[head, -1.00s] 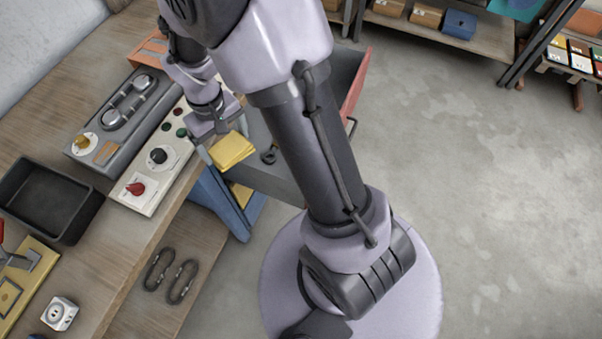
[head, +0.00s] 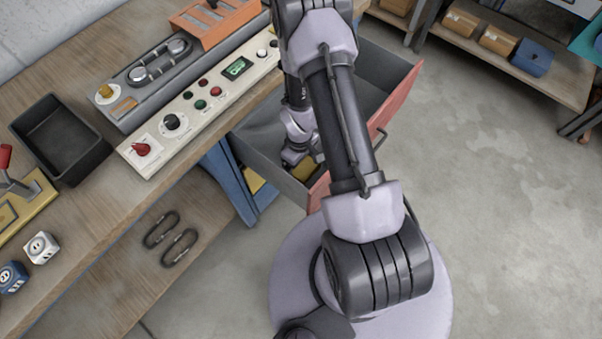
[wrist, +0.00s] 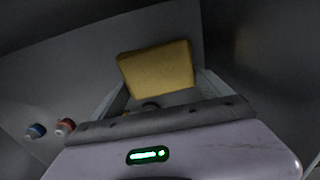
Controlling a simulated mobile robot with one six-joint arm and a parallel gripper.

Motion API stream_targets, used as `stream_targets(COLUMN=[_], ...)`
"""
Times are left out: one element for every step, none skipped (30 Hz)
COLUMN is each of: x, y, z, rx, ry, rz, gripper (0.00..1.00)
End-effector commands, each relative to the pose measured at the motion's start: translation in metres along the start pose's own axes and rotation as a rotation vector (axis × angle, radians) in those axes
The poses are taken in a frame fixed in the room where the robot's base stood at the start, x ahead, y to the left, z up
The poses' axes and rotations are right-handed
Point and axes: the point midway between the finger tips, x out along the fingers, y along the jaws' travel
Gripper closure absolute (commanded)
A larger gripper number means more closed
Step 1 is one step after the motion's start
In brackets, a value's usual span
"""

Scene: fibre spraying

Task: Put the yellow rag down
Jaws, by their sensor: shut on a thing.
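The yellow rag (head: 304,170) is a flat yellow pad, mostly hidden behind my arm in the head view. In the wrist view the rag (wrist: 157,68) shows in front of the jaws. My gripper (head: 294,160) is down inside the open drawer (head: 402,96) with the red front. In the wrist view my gripper (wrist: 160,88) is shut on the rag, with a finger at each side. Grey drawer walls surround it. I cannot tell whether the rag touches the drawer floor.
A small blue piece (wrist: 35,131) and a red piece (wrist: 65,127) lie at the left in the wrist view. The bench with a control panel (head: 205,105) stands left of the drawer.

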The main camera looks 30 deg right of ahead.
Motion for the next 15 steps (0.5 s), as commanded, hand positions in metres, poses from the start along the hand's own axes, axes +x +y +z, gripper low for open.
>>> stream_targets(x=[0.008,0.013,0.021,0.027,0.033,0.039,0.041,0.040,0.039,0.038,0.038,0.038,0.038,0.039,0.041], y=[0.000,0.000,-0.001,0.000,0.000,0.000,0.000,0.000,0.000,0.000,0.000,0.000,0.000,0.000,0.000], z=[0.000,0.000,0.000,0.000,0.000,0.000,0.000,0.000,0.000,0.000,0.000,0.000,0.000,0.000,0.000], rx=[0.000,0.000,-0.001,-0.001,-0.001,0.000,-0.001,0.000,0.000,0.000,0.000,0.000,0.000,0.000,0.000], ry=[-0.001,0.000,-0.001,-0.001,-0.001,-0.001,-0.001,0.000,0.000,0.000,0.000,0.000,0.000,0.000,0.000], rz=[0.000,0.000,-0.001,-0.001,-0.001,-0.001,-0.001,0.000,0.000,0.000,0.000,0.000,0.000,0.000,0.000], gripper=[0.44,0.44,0.44,0.44,0.44,0.44,0.44,0.44,0.44,0.44,0.44,0.44,0.44,0.44,0.44])
